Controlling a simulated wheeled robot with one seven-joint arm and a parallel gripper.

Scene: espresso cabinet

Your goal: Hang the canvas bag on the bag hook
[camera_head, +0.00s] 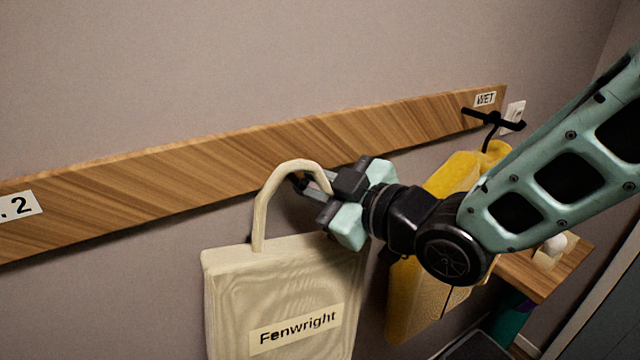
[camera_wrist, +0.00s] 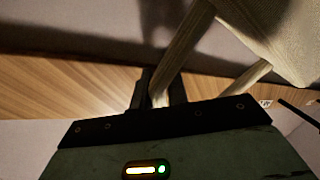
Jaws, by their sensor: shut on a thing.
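The cream canvas bag (camera_head: 230,280), with a "Fenwright" label, hangs upright from its looped handle (camera_head: 262,205) in front of the wall, in the head view. My gripper (camera_head: 315,192) is shut on the right side of the handle loop, just in front of the lower edge of the wooden rail. In the wrist view, the handle strap (camera_wrist: 182,50) runs down between the fingers (camera_wrist: 159,88), and part of the bag (camera_wrist: 285,35) shows at upper right. I cannot make out a separate bag hook; the rail behind the bag and gripper is partly hidden.
The wooden rail (camera_head: 150,165) runs along the wall, with a ". 2" label (camera_head: 18,206) at left. A black hook (camera_head: 490,119) under a "WET" label (camera_head: 485,99) holds a yellow garment (camera_head: 415,300), close behind my arm. A small wooden shelf (camera_head: 540,272) is at lower right.

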